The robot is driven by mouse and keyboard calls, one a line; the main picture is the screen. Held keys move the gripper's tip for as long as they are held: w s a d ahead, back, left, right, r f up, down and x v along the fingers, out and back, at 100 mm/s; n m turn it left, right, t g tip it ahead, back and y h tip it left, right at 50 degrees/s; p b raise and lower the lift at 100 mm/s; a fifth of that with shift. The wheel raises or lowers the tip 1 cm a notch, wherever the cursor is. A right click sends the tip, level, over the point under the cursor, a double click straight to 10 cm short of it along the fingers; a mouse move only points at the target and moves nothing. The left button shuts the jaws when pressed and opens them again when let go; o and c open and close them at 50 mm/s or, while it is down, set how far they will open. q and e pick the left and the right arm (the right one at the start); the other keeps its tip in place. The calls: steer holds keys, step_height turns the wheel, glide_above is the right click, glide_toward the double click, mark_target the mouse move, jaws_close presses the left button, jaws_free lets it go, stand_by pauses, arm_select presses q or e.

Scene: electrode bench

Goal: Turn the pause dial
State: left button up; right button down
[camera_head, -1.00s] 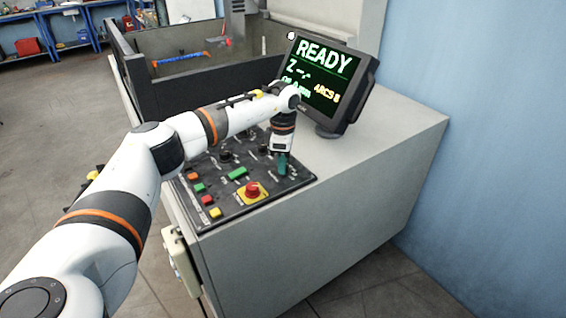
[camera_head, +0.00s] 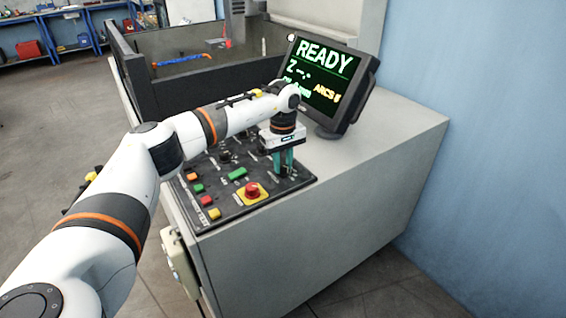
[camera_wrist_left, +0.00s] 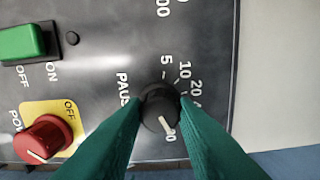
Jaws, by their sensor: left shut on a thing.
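The pause dial is a round black knob (camera_wrist_left: 158,108) with a white pointer line, beside the printed word PAUSE in the left wrist view. Its pointer aims down and slightly right, near a partly hidden number. My left gripper (camera_wrist_left: 160,106) has its two green fingers on either side of the knob and is shut on it. In the head view my left gripper (camera_head: 284,168) points down at the right part of the black control panel (camera_head: 222,208). The fingers hide the dial there. My right gripper is not in view.
A red knob on a yellow plate (camera_head: 252,191) sits left of my gripper, with a green switch (camera_head: 237,174) near it. A monitor (camera_head: 325,75) showing READY stands behind my wrist. The cabinet top (camera_head: 385,125) to the right is clear.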

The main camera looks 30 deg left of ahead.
mark_target(283, 166)
arm_select(q)
steer(key=shift+r+m, duration=0.1)
steer(key=shift+m, duration=0.9)
steer(key=o, duration=1)
step_height(283, 166, up, 12)
steer(key=b, duration=0.2)
